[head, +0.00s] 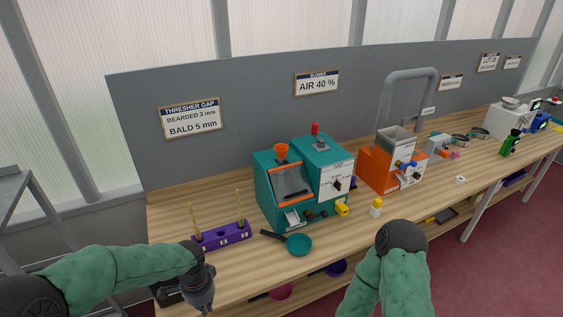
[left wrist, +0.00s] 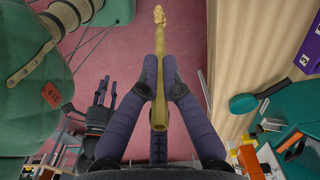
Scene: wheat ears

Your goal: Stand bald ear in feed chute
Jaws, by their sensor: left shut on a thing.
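My left gripper (head: 203,296) hangs low in front of the bench's left end. In the left wrist view its fingers (left wrist: 159,80) are shut on a long straw-coloured wheat ear (left wrist: 159,38); whether it is bald is unclear. The teal thresher (head: 262,190) stands mid-bench, with an orange funnel-like feed chute (head: 281,149) on top, empty as far as I see. A purple rack (head: 222,236) left of it holds two upright ears (head: 238,205). My right gripper (left wrist: 99,110) shows in the left wrist view, its opening unclear; its arm hides it in the head view.
A teal pan (head: 299,245) lies before the thresher. A yellow-capped bottle (head: 376,208) and orange blower (head: 375,172) stand to the right. A wall sign (head: 190,118) reads bearded 3 mm, bald 5 mm. Bare wood lies around the rack. Bowls sit on the lower shelf.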

